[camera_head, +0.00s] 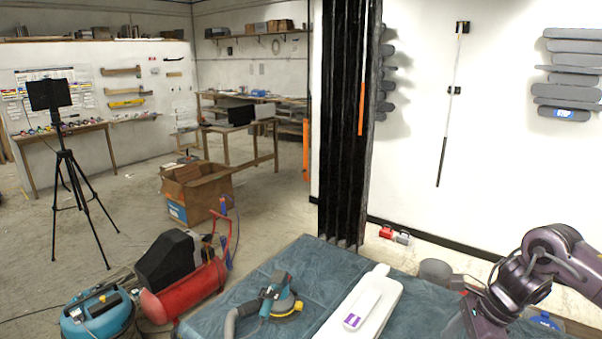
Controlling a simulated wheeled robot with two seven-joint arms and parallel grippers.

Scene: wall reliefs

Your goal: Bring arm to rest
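My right arm (522,285) comes in from the lower right and is bent over the right end of the blue-covered table (290,262). Its gripper is not clearly visible; it seems to lie beyond the bottom edge of the head view or behind the arm links. My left arm and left gripper do not show. On the table lie a long white object with a purple label (372,302) and a sander with a blue body and a yellow pad (280,298), joined to a grey hose (238,318).
A red compressor (188,292) and a blue vacuum (98,314) stand left of the table. A cardboard box (197,190) and a black tripod (66,165) stand on the floor behind. A grey bucket (435,271) is near my arm. Floor shows free between box and tripod.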

